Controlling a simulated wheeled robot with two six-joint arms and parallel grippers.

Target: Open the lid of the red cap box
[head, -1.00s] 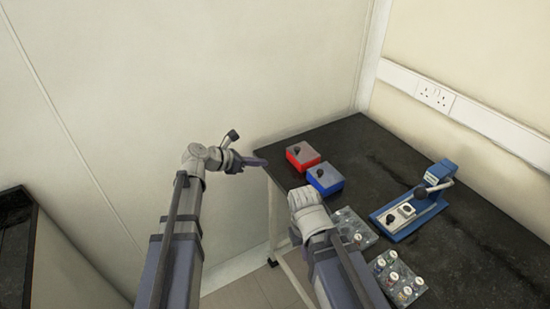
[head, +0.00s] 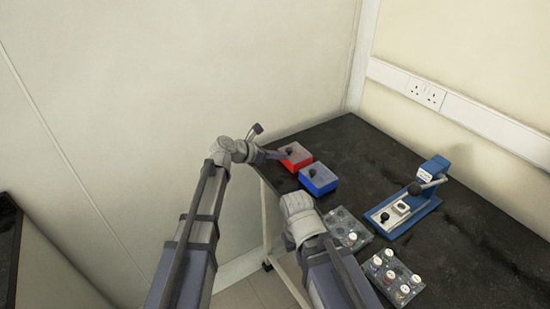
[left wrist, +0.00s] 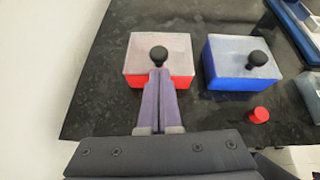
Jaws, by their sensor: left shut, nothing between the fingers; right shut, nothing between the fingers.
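The red cap box (head: 298,155) stands near the left corner of the dark table, with its greyish lid on. In the left wrist view the red cap box (left wrist: 185,83) has a black knob (left wrist: 159,53) on the lid. My left gripper (head: 284,155) is shut and empty. Its fingertips (left wrist: 158,71) appear right in front of the knob; whether they touch it I cannot tell. My right gripper is hidden behind my right wrist (head: 299,215) in the head view, in front of the blue box.
A blue box (head: 319,184) with a black knob stands beside the red one. A small red cap (left wrist: 259,115) lies near it. Clear trays (head: 348,228) with several vials and a blue press (head: 420,200) stand farther right. The table's back is clear.

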